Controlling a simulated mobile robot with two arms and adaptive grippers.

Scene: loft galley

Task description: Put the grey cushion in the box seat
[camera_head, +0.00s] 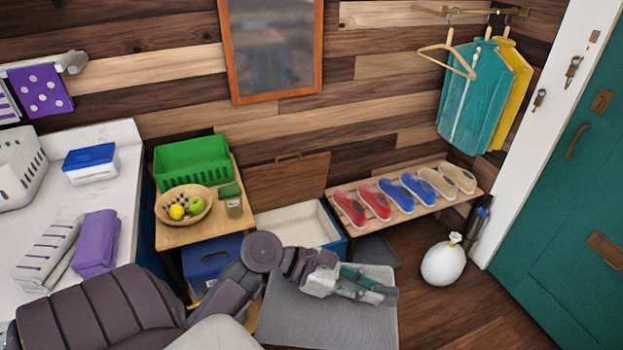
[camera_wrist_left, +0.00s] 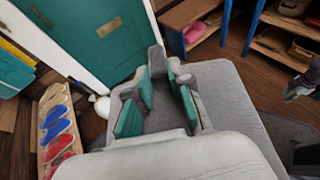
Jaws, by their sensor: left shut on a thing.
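The grey cushion (camera_head: 282,318) is a flat, wide slab in front of the box seat in the head view. My left gripper (camera_head: 383,288) lies over its upper part and is shut on it. In the left wrist view, grey cushion cloth (camera_wrist_left: 232,100) shows between and around the teal finger pads (camera_wrist_left: 163,75). The box seat (camera_head: 296,222) stands open against the wall, with a pale inside that looks empty where visible. Its brown lid (camera_head: 287,190) is raised behind it. The cushion and arm hide its lower front. My right gripper (camera_wrist_left: 297,88) appears small and dark at the wrist view's right edge.
A side table (camera_head: 185,236) with a green basket (camera_head: 193,163) and a fruit bowl (camera_head: 183,206) stands left of the box seat. A shoe bench (camera_head: 405,212) stands right of it. A white sack (camera_head: 443,264) stands on the floor. Open floor lies at lower right.

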